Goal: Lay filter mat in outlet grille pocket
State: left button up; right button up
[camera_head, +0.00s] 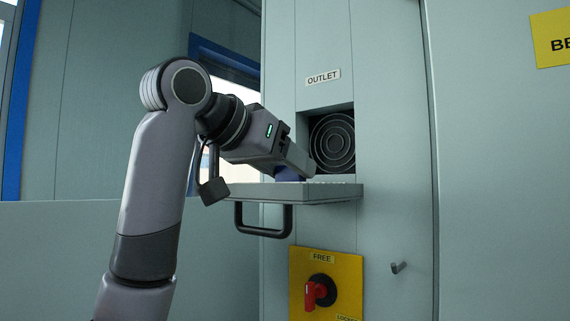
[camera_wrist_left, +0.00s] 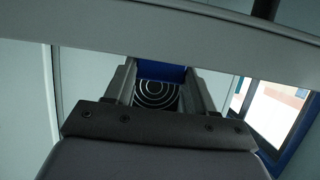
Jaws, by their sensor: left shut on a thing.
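The blue filter mat (camera_head: 289,173) is between the fingers of my left gripper (camera_head: 301,166), which is shut on it. The mat is mostly hidden by the gripper; its blue edge also shows between the fingers in the left wrist view (camera_wrist_left: 161,71). The outlet grille (camera_head: 330,193) is a pale flap standing out level below the square outlet opening, with a dark handle (camera_head: 264,221) under it. The mat is at the flap's upper side; I cannot tell if it touches. The pocket is not clearly visible. My right gripper is not in view.
Behind the flap, the opening holds a round guard of concentric rings (camera_head: 333,143). An OUTLET label (camera_head: 322,76) is above it. Below are a yellow plate with a red rotary switch (camera_head: 317,292) and a small hook (camera_head: 398,267). A window is behind my arm.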

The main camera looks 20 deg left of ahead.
pick_arm(q)
jog(key=o, duration=1.2)
jog(key=v, duration=0.6)
jog(key=shift+a+b, duration=0.15)
jog(key=shift+b, duration=0.15)
jog(key=shift+s+a+r, duration=0.15)
jog(key=shift+s, duration=0.4)
